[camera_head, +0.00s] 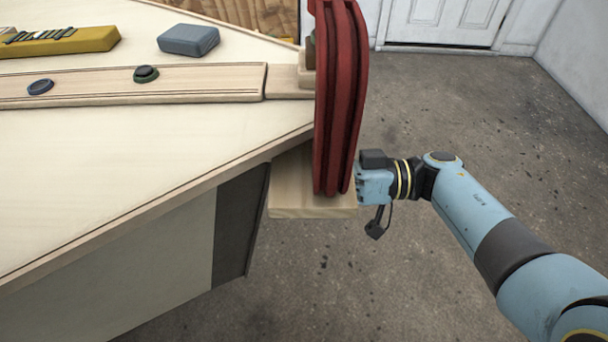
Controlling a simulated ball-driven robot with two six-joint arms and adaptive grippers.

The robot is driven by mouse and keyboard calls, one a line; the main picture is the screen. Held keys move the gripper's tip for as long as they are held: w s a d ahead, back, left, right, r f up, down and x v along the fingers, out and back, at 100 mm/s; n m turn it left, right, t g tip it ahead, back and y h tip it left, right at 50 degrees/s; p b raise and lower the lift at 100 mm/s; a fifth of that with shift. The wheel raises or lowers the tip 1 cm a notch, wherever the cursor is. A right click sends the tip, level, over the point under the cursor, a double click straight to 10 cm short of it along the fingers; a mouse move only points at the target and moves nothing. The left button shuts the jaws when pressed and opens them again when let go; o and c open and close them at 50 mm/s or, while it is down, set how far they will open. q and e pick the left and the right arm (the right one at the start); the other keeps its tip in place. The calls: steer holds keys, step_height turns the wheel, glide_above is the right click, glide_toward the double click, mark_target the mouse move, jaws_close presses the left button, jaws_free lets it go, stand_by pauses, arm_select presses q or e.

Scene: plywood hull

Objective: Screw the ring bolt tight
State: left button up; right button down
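I cannot clearly make out a ring bolt. Two small round fittings sit on the long wooden strip across the plywood deck: a dark blue oval one (40,87) and a black one with a green base (146,74). My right arm reaches in from the right. Its wrist end is beside the right side of the red curved, ribbed piece (340,100) at the hull's end. The fingers of my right gripper are hidden behind or against that piece, so I cannot see what they hold. My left gripper is not in view.
A yellow tool-like block (62,42) and a grey-blue block (188,40) lie on the deck (120,160). A wooden block (312,207) juts out below the red piece. Bare concrete floor (420,270) lies right of the hull, with a white door (445,20) behind.

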stand_by(0.4)
steer(key=c, duration=1.4)
jaws_free()
steer(key=d, duration=1.2)
steer(key=shift+w+r, duration=0.1)
steer(key=shift+w, duration=0.2)
